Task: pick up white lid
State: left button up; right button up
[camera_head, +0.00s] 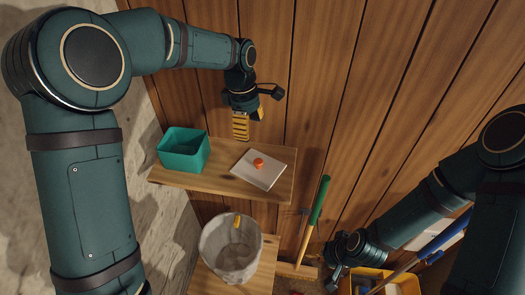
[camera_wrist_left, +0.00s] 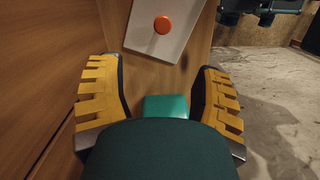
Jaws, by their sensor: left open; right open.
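The white lid (camera_head: 268,178) is a flat square plate with a round orange knob (camera_head: 258,162). It lies on the right half of the upper wooden shelf. My left gripper (camera_head: 246,127) is open and empty, by the wood wall above the back of the shelf, apart from the lid. In the left wrist view the white lid (camera_wrist_left: 148,40) shows at the top, beyond the open yellow fingers (camera_wrist_left: 158,88). My right gripper (camera_head: 341,268) is low at the right, near a yellow crate and far from the lid. Its fingers are hard to make out.
A teal open box (camera_head: 183,155) stands on the left part of the upper shelf (camera_head: 215,183). A whitish bin (camera_head: 230,255) sits lower down. A green-handled tool (camera_head: 318,205) leans right of the shelf. A yellow crate (camera_head: 400,280) is at the bottom right.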

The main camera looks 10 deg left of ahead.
aim_at(258, 161)
pick_arm(q)
jog(key=f, duration=0.5)
jog(key=d+f, duration=0.1)
jog(key=f, duration=0.2)
jog(key=shift+s+d+f, duration=0.2)
jog(key=shift+s+f, duration=0.05)
jog(key=shift+f, duration=0.25)
jog(key=shift+s+d+f, duration=0.1)
jog(key=shift+d+f, duration=0.15)
jog(key=shift+f, duration=0.85)
jog(key=shift+s+d+f, duration=0.1)
jog(key=shift+d+f, duration=0.15)
jog(key=shift+f, duration=0.85)
grip_shut()
